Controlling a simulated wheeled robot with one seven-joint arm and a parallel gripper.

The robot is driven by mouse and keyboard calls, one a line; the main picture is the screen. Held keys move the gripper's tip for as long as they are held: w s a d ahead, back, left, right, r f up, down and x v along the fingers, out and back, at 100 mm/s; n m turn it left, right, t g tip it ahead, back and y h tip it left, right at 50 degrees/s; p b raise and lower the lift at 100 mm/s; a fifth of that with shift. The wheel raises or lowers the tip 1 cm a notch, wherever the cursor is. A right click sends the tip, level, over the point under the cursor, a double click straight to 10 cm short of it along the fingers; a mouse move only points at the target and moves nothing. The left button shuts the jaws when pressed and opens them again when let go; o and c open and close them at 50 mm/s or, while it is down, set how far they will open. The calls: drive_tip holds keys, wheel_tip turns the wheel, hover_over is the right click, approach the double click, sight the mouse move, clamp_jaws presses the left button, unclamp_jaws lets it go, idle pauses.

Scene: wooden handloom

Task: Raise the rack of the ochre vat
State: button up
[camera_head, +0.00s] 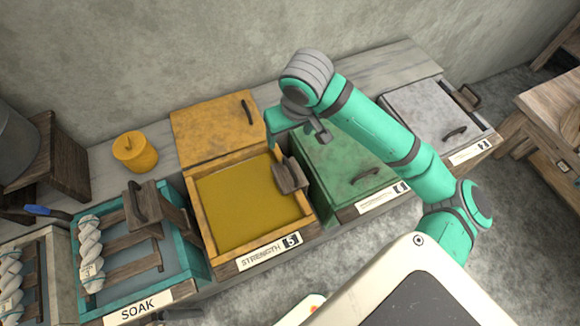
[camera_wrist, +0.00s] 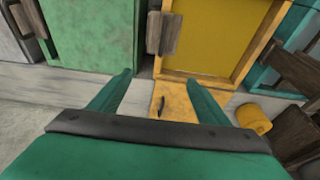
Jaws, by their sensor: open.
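The ochre vat (camera_head: 191,203) is open and full of flat ochre liquid (camera_head: 245,207), with a "STRENGTH 5" label on its front. The dark wooden block and handle of its rack (camera_head: 290,176) sit low at its right side; they also show at the top of the wrist view (camera_wrist: 171,33). No rack bars or skein show above the liquid. My gripper (camera_wrist: 158,93) is open and empty. In the head view it hangs above and behind the rack handle, near the vat's back right corner. In the wrist view its fingers are apart from the handle.
The ochre lid (camera_head: 215,130) lies behind the vat. A green closed vat (camera_head: 345,160) is at right, a grey one (camera_head: 435,110) beyond. At left, the SOAK vat (camera_head: 190,268) has a rack with a white skein (camera_head: 90,255). An ochre jar (camera_head: 135,152) stands behind.

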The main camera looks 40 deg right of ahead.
wheel_tip(320, 180, down, 18)
drive_tip(key=shift+r, duration=0.1)
idle(0.8)
drive_tip(key=shift+f, duration=0.35)
clamp_jaws()
wheel_tip(320, 180, up, 18)
drive_tip(key=shift+r, duration=0.2)
idle(1.7)
drive_tip(key=shift+o, duration=1)
unclamp_jaws()
wheel_tip(320, 180, up, 7)
hover_over(290, 168)
drive_tip(key=shift+w+d, duration=0.1)
